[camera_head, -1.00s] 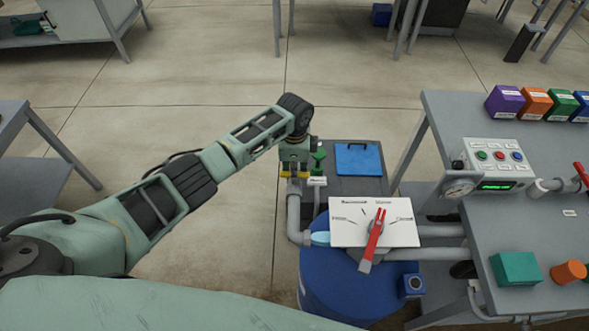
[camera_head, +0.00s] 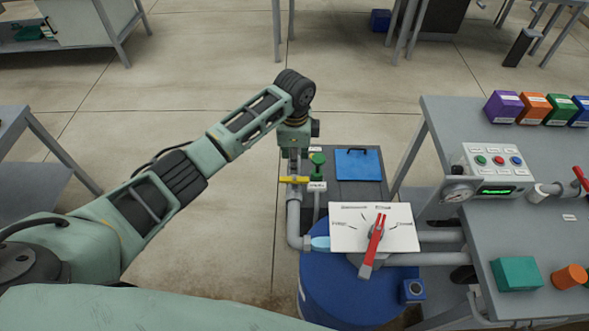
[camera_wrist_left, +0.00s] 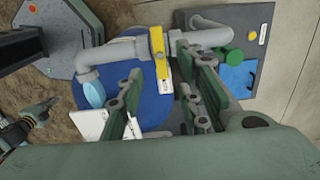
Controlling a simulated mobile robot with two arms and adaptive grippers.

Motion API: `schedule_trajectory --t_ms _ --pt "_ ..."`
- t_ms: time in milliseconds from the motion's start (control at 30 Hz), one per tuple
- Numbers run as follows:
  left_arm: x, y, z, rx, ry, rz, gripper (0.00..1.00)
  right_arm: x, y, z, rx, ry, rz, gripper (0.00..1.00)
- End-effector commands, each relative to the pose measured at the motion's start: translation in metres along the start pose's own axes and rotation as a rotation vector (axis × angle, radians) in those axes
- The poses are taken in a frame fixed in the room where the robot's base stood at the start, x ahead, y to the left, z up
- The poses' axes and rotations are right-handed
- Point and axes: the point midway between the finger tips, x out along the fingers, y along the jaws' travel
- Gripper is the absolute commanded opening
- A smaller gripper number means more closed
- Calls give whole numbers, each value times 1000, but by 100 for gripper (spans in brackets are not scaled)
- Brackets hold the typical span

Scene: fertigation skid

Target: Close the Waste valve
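A valve with a yellow lever handle (camera_head: 293,180) sits on a grey vertical pipe left of the white dial plate. A small label (camera_head: 317,186), too small to read, is beside it. My left gripper (camera_head: 293,168) is just beyond the handle, its fingers partly hidden behind its own wrist. In the left wrist view the fingers are apart and empty, with the yellow handle (camera_wrist_left: 158,58) showing between them and lying across the pipe. I cannot tell whether they touch it. What may be my right gripper (camera_wrist_left: 28,125) shows small at the left edge there.
A green valve knob (camera_head: 318,160) stands close right of the yellow handle. A white dial plate (camera_head: 350,235) with a red pointer handle (camera_head: 374,240) is over a blue drum (camera_head: 330,285). A blue lid (camera_head: 358,165) lies behind. A grey bench (camera_head: 450,120) is at right.

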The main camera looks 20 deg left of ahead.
Motion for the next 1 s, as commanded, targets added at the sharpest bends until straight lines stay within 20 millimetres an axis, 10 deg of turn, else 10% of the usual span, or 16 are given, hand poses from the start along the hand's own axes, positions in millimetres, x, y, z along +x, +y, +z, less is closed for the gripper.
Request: schedule_trajectory --t_ms 300,1000 --pt "-40 0 0 0 0 -1 33 0 0 0 0 0 0 0" --pt "-41 0 0 0 0 0 33 0 0 0 0 0 0 0"
